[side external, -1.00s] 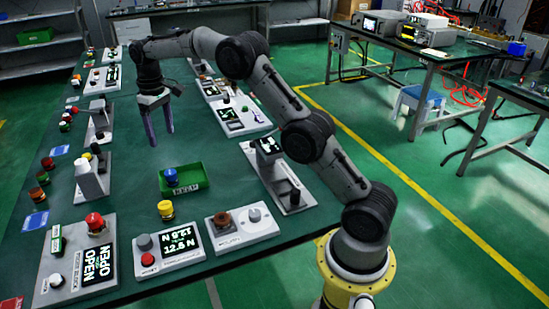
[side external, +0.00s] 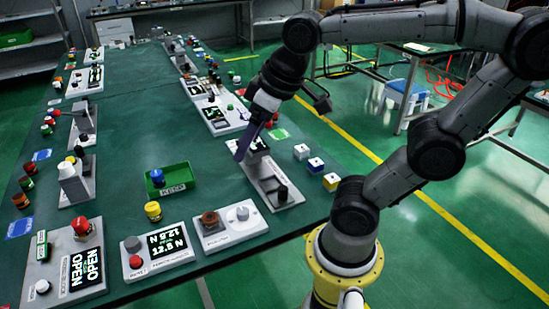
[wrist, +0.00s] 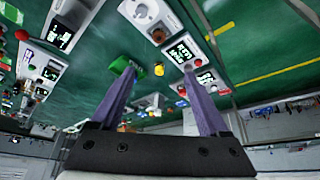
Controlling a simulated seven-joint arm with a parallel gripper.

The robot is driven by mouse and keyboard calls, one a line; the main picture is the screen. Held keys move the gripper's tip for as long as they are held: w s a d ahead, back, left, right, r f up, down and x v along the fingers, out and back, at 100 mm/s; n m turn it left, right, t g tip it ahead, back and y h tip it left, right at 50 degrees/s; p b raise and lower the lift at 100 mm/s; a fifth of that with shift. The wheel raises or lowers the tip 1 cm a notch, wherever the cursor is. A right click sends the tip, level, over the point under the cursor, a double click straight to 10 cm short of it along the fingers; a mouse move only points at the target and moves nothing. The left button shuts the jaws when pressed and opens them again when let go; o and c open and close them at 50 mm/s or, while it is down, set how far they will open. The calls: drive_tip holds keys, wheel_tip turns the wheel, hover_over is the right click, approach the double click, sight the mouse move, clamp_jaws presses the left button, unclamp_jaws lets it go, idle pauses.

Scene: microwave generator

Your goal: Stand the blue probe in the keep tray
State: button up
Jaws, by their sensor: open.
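The blue probe (side external: 157,177) is a short blue cylinder. It stands upright at the left end of the green keep tray (side external: 176,187), with the KEEP label on the tray's front. My gripper (side external: 240,154) has long purple fingers and is open, with nothing visible between them. It is tilted, above and to the right of the tray, over the grey stand at the table's right side, clear of the probe. In the wrist view my gripper (wrist: 160,72) shows its two fingers spread wide. The green tray (wrist: 119,65) is partly hidden behind the left finger there.
A yellow cylinder (side external: 153,211) stands just in front of the tray. A display panel (side external: 160,248) and a dial panel (side external: 225,226) lie along the near edge. Several small cubes (side external: 315,165) sit by the right edge. The table middle behind the tray is clear.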

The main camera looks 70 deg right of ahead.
drive_tip(key=shift+t, duration=0.3)
drive_tip(key=s+f, duration=0.2)
drive_tip(key=s, duration=0.1)
drive_tip(key=s+f, duration=0.1)
drive_tip(key=s, duration=0.1)
drive_tip(key=shift+a+f, duration=0.2)
drive_tip(key=shift+a, duration=0.05)
idle(1.5)
